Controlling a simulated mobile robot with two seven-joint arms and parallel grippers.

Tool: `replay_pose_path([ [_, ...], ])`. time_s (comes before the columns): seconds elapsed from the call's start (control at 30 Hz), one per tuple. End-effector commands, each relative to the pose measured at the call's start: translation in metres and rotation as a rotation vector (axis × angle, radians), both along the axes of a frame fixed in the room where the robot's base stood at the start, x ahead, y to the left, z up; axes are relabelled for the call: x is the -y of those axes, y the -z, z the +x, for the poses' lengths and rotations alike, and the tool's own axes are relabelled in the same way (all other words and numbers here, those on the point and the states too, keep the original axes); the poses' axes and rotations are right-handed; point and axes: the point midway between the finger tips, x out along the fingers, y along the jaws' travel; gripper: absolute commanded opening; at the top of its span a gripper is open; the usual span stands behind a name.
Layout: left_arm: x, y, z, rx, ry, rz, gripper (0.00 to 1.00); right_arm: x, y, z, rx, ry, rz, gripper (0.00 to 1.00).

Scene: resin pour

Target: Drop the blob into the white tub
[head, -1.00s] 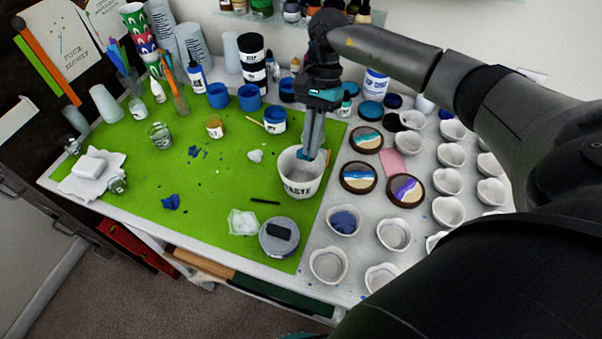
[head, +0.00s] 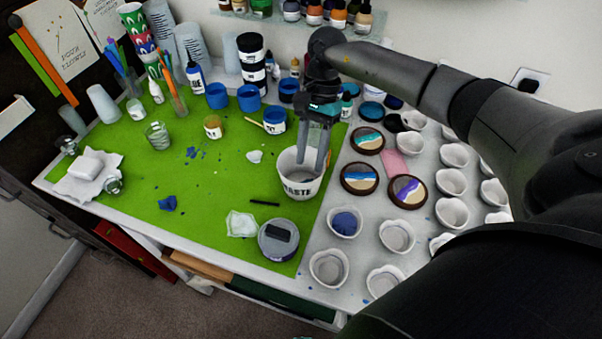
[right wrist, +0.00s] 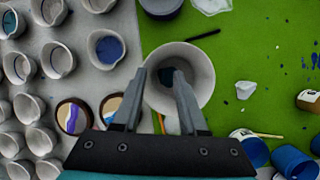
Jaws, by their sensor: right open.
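The white tub (head: 300,188), lettered WASTE, stands at the right edge of the green mat. My right gripper (head: 313,166) points down into its mouth, fingers apart. In the right wrist view the tub (right wrist: 205,75) lies under the open fingers (right wrist: 159,76). A small dark blue blob (right wrist: 168,76) shows inside the tub between the fingertips, apparently resting in it. Another dark blue lump (head: 167,203) lies on the mat at left. My left gripper is not in view.
Right of the tub stand round painted coasters (head: 359,178) and several white cups (head: 397,236). A grey-lidded tin (head: 278,243) is in front, and a blue-white jar (head: 273,121) is behind. The mat's left middle is mostly clear.

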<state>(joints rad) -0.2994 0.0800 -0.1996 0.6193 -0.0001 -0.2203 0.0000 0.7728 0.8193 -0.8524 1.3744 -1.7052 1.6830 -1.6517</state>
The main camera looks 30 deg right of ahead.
Motion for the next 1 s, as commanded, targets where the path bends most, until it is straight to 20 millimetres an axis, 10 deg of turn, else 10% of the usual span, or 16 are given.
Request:
replay_pose_path([
  [0.37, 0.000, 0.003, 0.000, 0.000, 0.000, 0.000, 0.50, 0.005, -0.014, 0.005, 0.004, 0.000, 0.000, 0.42],
  [1.0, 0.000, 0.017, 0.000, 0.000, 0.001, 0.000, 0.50, 0.040, -0.128, 0.037, 0.002, 0.002, 0.001, 0.42],
])
